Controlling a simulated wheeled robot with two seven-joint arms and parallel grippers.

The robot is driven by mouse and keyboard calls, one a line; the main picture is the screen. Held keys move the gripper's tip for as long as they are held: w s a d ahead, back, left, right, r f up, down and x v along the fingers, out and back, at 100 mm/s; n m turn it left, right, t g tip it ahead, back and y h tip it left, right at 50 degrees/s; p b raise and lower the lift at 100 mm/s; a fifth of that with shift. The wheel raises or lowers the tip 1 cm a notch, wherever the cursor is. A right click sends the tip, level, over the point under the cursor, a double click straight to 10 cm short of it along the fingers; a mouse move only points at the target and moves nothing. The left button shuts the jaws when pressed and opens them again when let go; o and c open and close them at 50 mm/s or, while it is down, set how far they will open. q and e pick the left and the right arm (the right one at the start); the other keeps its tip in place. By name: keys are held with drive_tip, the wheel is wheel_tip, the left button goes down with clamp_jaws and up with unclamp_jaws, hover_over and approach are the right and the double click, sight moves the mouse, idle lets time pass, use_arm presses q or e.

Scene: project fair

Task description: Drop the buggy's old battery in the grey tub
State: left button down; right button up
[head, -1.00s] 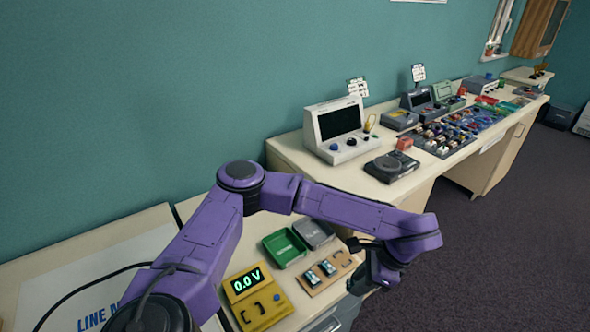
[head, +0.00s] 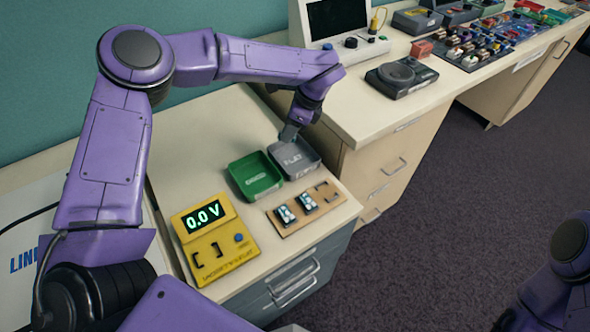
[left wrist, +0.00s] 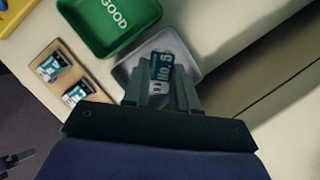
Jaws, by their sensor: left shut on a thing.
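My left gripper (head: 290,133) is over the far side of the grey tub (head: 308,170), pointing down. In the left wrist view, the left gripper (left wrist: 161,92) is shut on a dark teal battery (left wrist: 161,66) marked "No. 5". The battery is over the grey tub (left wrist: 122,74); I cannot tell whether it touches the floor of the tub. In the head view the battery is hidden or too small to make out. The buggy is not identifiable.
A green tub (head: 256,176) marked "GOOD" stands beside the grey one. A wooden board (head: 307,208) holds two batteries and an empty-looking slot. A yellow meter (head: 214,238) reads 0.0 V. A higher desk (head: 365,120) with devices stands behind and right.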

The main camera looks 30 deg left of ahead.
use_arm(q)
drive_tip(key=shift+a+f, duration=0.15)
drive_tip(key=shift+a, duration=0.05)
drive_tip(key=shift+f, duration=0.35)
wheel_tip(320, 180, down, 5)
drive_tip(key=shift+d+r+b, duration=0.1)
drive_tip(key=shift+d+b, duration=0.05)
drive_tip(key=shift+b, duration=1.1)
drive_tip(key=shift+r, duration=0.1)
drive_tip(key=c, duration=0.8)
unclamp_jaws()
drive_tip(key=shift+s, duration=0.1)
drive_tip(key=v, duration=1)
drive_tip(key=shift+d+r+b, duration=0.15)
drive_tip(key=shift+r+b, duration=0.05)
drive_tip(key=shift+b, duration=0.25)
